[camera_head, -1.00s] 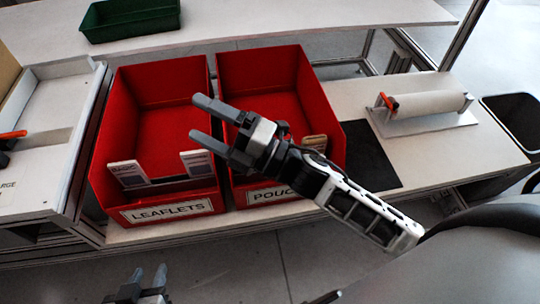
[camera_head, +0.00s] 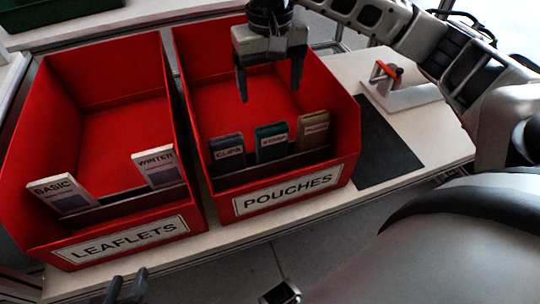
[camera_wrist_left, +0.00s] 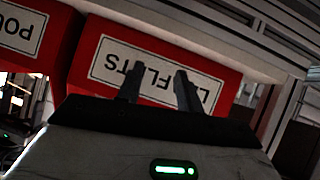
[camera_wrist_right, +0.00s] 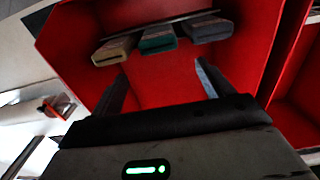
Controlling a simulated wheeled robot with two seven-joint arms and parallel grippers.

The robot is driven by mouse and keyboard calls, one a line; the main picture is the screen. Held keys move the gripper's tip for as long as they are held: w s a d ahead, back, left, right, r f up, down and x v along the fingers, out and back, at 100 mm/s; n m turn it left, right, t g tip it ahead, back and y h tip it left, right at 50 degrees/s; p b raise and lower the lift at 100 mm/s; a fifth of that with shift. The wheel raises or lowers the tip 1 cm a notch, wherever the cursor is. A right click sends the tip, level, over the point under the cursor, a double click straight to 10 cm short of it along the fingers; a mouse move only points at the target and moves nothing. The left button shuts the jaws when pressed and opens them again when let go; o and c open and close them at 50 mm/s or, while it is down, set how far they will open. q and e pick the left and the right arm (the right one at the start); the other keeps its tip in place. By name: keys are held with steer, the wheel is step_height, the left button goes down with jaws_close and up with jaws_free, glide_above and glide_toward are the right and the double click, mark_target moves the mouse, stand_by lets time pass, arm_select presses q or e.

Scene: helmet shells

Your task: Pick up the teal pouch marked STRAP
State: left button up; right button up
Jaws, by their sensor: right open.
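The teal pouch (camera_head: 272,141) marked STRAP stands in the front slot of the red POUCHES bin (camera_head: 293,190), between a dark blue pouch marked CLIPS (camera_head: 227,153) and a tan pouch (camera_head: 313,128). In the right wrist view the teal pouch (camera_wrist_right: 157,40) lies beyond my fingertips, between the other two. My right gripper (camera_head: 270,95) is open, empty and pointing down over the bin, behind and above the pouches. My left gripper (camera_head: 127,285) is low in front of the LEAFLETS bin; its two fingers (camera_wrist_left: 160,88) are apart with nothing between them.
The red LEAFLETS bin (camera_head: 125,236) adjoins on the left, holding BASIC (camera_head: 62,194) and WINTER (camera_head: 157,167) leaflets. A dark mat (camera_head: 385,145) and a stand with an orange part (camera_head: 388,72) are at the right. A green tray (camera_head: 50,12) is at the back left.

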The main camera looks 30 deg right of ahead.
mark_target(270, 125)
step_height(270, 125, down, 11)
steer(key=shift+r+b, duration=0.15)
steer(key=shift+b, duration=0.5)
steer(key=f, duration=0.4)
steer(key=shift+s+d+f+b, duration=0.1)
steer(key=shift+s+d+b, duration=0.05)
steer(key=shift+s+b, duration=0.15)
arm_select(q)
steer(key=shift+g, duration=0.3)
steer(key=f, duration=0.2)
steer(key=d+f, duration=0.1)
steer(key=f, duration=0.1)
steer(key=shift+w, duration=0.1)
arm_select(e)
steer(key=shift+w+f, duration=0.1)
steer(key=shift+f, duration=0.45)
arm_select(q)
steer(key=shift+w+r, duration=0.1)
steer(key=shift+w, duration=0.05)
arm_select(e)
steer(key=c, duration=0.8)
